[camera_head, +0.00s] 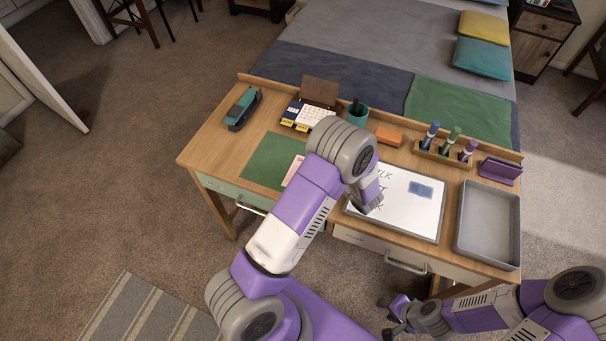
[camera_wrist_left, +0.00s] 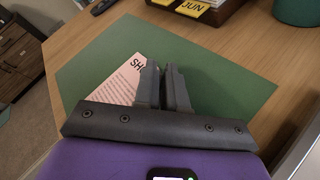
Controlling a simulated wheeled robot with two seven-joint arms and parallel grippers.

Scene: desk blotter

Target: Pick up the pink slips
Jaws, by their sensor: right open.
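A pink slip (camera_head: 292,171) lies on the green blotter (camera_head: 262,162), mostly hidden behind my left arm in the head view. In the left wrist view the pink slip (camera_wrist_left: 112,84) shows large dark letters and small print, on the left part of the green blotter (camera_wrist_left: 225,75). My left gripper (camera_wrist_left: 165,70) is over the blotter, its two grey fingers close together, the left one overlapping the slip's right side. I cannot tell whether they grip anything. I make out only one slip. My right gripper (camera_head: 387,318) is open and empty, low in front of the desk.
A stapler (camera_head: 243,108), a calendar (camera_head: 303,115), a teal cup (camera_head: 356,113), an orange block (camera_head: 389,136) and a marker rack (camera_head: 444,151) line the back. A whiteboard (camera_head: 412,212) and an empty grey tray (camera_head: 489,222) fill the right side.

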